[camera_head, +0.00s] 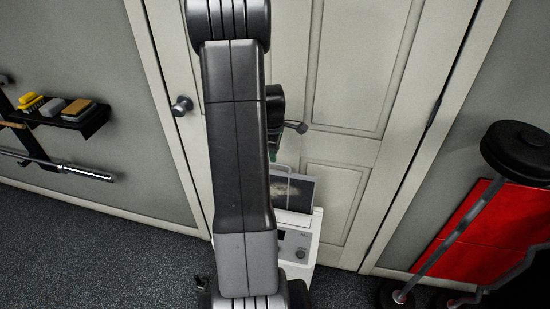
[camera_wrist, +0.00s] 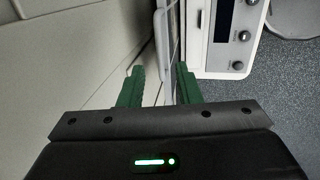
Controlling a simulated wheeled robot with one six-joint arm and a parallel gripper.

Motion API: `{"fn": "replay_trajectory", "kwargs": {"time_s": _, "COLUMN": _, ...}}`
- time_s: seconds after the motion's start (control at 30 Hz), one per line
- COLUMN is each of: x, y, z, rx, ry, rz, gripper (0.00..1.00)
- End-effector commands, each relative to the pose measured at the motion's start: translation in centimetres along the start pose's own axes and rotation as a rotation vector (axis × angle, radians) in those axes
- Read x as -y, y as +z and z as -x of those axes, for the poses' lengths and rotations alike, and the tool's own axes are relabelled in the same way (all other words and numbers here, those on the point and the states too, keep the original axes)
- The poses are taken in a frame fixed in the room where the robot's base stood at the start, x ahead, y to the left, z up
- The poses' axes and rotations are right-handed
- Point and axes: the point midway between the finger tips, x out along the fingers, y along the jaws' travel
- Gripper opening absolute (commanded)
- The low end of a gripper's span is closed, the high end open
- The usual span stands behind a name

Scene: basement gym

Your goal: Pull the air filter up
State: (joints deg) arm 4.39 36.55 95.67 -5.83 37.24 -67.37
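The air filter (camera_head: 293,190), a flat panel with a pale frame and dark grey face, stands up out of the top of a white appliance (camera_head: 298,240) in front of the door. My arm hides its left part in the head view. In the wrist view the filter (camera_wrist: 161,40) appears as a thin, pale upright edge. My gripper (camera_wrist: 160,72) has green fingers spread apart, with the filter's edge between them and gaps beside it. In the head view my gripper (camera_head: 273,154) shows partly behind my arm, just above the filter.
A white door (camera_head: 345,70) with a dark knob (camera_head: 181,106) stands close behind the appliance. A barbell (camera_head: 455,235) leans at the right by red panels. A small shelf (camera_head: 75,118) holds brushes at the left. Dark carpet (camera_head: 120,255) is open at lower left.

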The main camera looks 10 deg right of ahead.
Motion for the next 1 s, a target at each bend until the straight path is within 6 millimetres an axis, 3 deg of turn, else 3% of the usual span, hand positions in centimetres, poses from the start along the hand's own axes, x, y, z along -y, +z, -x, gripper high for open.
{"fn": "replay_trajectory", "kwargs": {"time_s": 0.2, "x": -0.1, "y": 0.0, "z": 4.3, "rx": -0.002, "ry": 0.005, "rz": -0.001, "gripper": 0.31}}
{"fn": "replay_trajectory", "kwargs": {"time_s": 0.43, "x": -0.1, "y": 0.0, "z": 7.5, "rx": -0.001, "ry": 0.003, "rz": -0.001, "gripper": 0.31}}
{"fn": "replay_trajectory", "kwargs": {"time_s": 0.63, "x": 0.0, "y": 0.0, "z": 8.3, "rx": 0.000, "ry": 0.000, "rz": -0.001, "gripper": 0.31}}
{"fn": "replay_trajectory", "kwargs": {"time_s": 1.0, "x": 0.0, "y": 0.0, "z": 8.1, "rx": 0.000, "ry": -0.001, "rz": 0.000, "gripper": 0.31}}
